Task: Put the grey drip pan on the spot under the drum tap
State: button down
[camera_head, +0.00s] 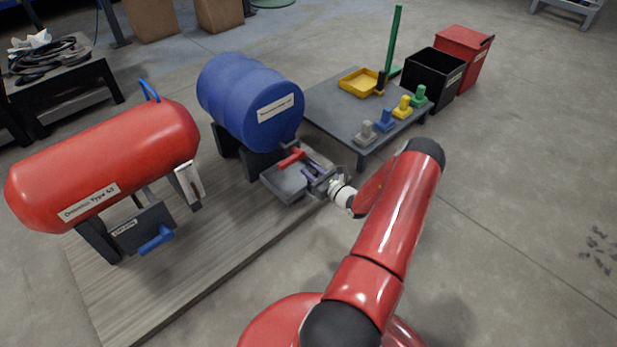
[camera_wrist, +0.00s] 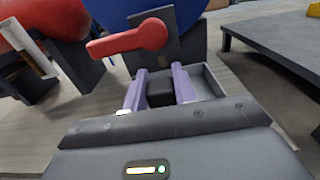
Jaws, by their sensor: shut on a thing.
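The grey drip pan (camera_head: 283,186) is below the front end of the blue drum (camera_head: 245,100), close to the tap's red lever (camera_head: 290,158). My gripper (camera_head: 313,172) is at the pan's right side. In the wrist view, the purple fingers of my gripper (camera_wrist: 158,90) are shut on a dark block, the pan's grip, and a grey pan wall (camera_wrist: 213,82) shows beyond. The red lever (camera_wrist: 130,38) shows above the fingers there. The spot under the tap is hidden. I cannot tell whether the pan touches the platform.
A red tank (camera_head: 105,160) lies on a stand at the left of the wooden platform (camera_head: 190,255). A low grey table (camera_head: 330,105) with a yellow tray (camera_head: 360,82) and several coloured knobs stands behind right. Black (camera_head: 433,78) and red (camera_head: 465,50) bins stand beyond.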

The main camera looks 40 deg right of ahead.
jog(key=shift+w+a, duration=0.1)
jog(key=shift+w, duration=0.35)
jog(key=shift+w+f+b, duration=0.15)
jog(key=shift+f+b, duration=0.15)
jog(key=shift+f, duration=0.55)
jog(key=shift+w+f+b, duration=0.1)
jog(key=shift+f+b, duration=0.15)
jog(key=shift+f, duration=0.7)
jog(key=c, duration=1.1)
grip_release()
